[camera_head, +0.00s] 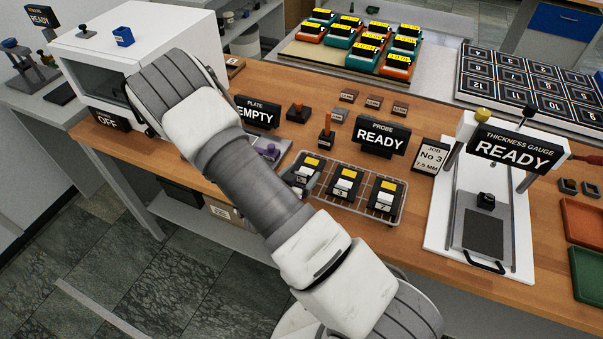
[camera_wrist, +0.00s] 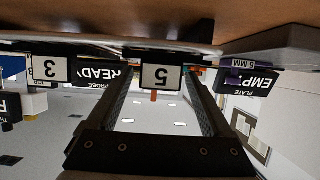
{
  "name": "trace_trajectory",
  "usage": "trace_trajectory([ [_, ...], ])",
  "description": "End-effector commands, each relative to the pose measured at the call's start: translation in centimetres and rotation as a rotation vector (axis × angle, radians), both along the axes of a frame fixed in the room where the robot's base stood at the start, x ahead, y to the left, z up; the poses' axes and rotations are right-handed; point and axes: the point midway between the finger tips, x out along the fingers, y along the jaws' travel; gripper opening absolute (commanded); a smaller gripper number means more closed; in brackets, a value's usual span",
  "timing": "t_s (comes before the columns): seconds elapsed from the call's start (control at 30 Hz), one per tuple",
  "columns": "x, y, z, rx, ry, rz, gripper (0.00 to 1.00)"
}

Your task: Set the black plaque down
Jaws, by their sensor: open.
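Three black plaques with yellow patches and white number labels stand in a wire rack (camera_head: 365,214) on the wooden bench: a left one (camera_head: 312,162), a middle one (camera_head: 345,182) and a right one (camera_head: 384,197). My gripper (camera_head: 299,178) is at the left plaque and partly hidden by my arm. In the wrist view, which is upside down, my gripper (camera_wrist: 160,84) is open. The plaque labelled 5 (camera_wrist: 178,58) shows between its fingertips, with no clear grip on it. The plaque labelled 3 (camera_wrist: 64,70) is to its left there.
Behind the rack stand a PROBE READY sign (camera_head: 381,138), a PLATE EMPTY sign (camera_head: 257,112) and wooden-handled stamps (camera_head: 326,131). A thickness gauge (camera_head: 514,150) stands to the right. A white cabinet (camera_head: 130,50) is at the left. Some bench beside the rack is clear.

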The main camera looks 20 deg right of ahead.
Motion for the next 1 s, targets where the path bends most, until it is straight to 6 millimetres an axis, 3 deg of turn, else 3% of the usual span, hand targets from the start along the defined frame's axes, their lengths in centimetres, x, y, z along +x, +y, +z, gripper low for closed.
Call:
trace_trajectory([
  [0.2, 0.0, 0.0, 0.6, 0.0, 0.0, 0.0, 0.84],
  [0.7, -6.4, 6.7, 4.1, 0.001, -0.001, 0.004, 0.84],
  [1.0, -7.4, 8.3, 5.0, 0.043, 0.01, 0.007, 0.84],
])
